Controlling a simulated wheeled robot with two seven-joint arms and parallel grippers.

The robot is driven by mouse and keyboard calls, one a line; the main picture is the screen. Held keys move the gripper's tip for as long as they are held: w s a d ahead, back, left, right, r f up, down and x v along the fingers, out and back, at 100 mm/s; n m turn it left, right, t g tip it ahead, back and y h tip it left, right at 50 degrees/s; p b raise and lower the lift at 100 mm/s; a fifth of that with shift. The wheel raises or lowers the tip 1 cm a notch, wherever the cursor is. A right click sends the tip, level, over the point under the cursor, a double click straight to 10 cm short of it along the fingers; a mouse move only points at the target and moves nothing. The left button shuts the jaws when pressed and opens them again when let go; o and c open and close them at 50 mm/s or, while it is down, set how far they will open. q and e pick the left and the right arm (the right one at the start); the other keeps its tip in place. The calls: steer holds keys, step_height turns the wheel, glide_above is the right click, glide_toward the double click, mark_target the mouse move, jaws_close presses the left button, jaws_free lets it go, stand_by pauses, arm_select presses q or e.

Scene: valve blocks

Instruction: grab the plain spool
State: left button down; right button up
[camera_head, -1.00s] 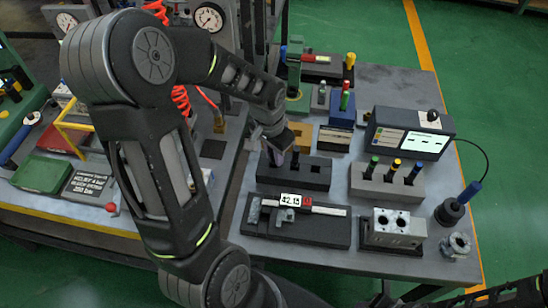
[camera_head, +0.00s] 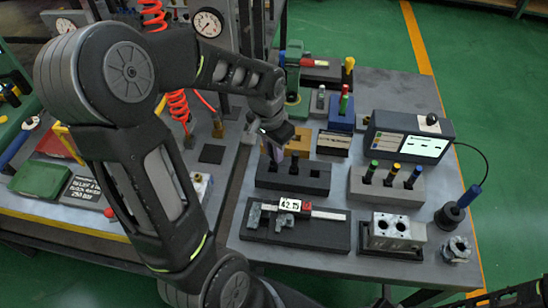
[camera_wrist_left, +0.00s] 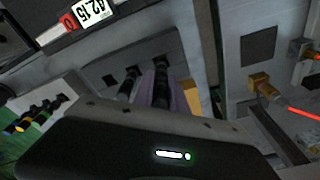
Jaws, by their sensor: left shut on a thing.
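My left gripper (camera_head: 273,155) points down over the left end of a dark block with holes (camera_head: 310,186). It is shut on a dark spool (camera_wrist_left: 160,75), which stands between its purplish fingers in the left wrist view. I cannot tell whether the spool's lower end is still in its hole. A second dark spool (camera_head: 295,160) stands upright in the block, beside the gripper. My right gripper does not show clearly.
A grey block (camera_head: 385,188) to the right holds spools with green, yellow and blue tops. A caliper (camera_head: 325,214) lies in front, next to a metal valve block (camera_head: 393,228). A display box (camera_head: 410,137) stands behind at the right. Bare tabletop shows at the back right.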

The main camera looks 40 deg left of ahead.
arm_select(q)
step_height(320, 180, up, 6)
steer(key=shift+r, duration=0.25)
stand_by(0.5)
